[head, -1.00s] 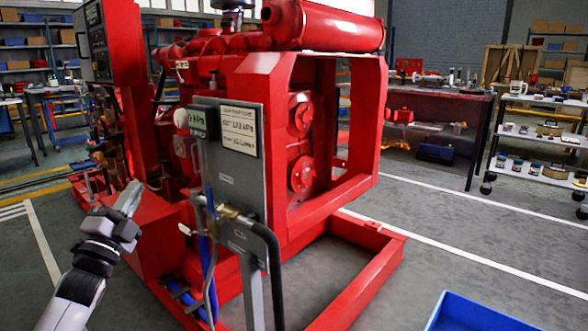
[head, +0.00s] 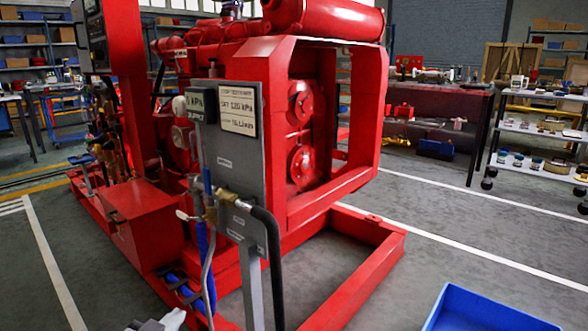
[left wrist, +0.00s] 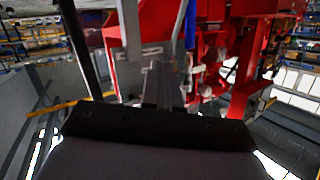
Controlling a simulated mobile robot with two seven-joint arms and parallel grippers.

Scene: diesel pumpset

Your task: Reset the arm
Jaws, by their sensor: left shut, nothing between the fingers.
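My left gripper (head: 172,319) shows only as a small grey tip at the bottom edge of the head view, in front of the pumpset's red base. The rest of my left arm is out of the head view. My right gripper is in neither view. The red diesel pumpset (head: 230,70) stands in the middle of the head view, with a grey gauge panel (head: 236,160) on a post at its front.
A black hose (head: 270,250) and blue hoses (head: 209,255) hang by the panel. A blue bin (head: 480,310) is at the lower right. A shelf trolley (head: 540,145) and a dark bench (head: 430,125) stand at the right. Floor between them is clear.

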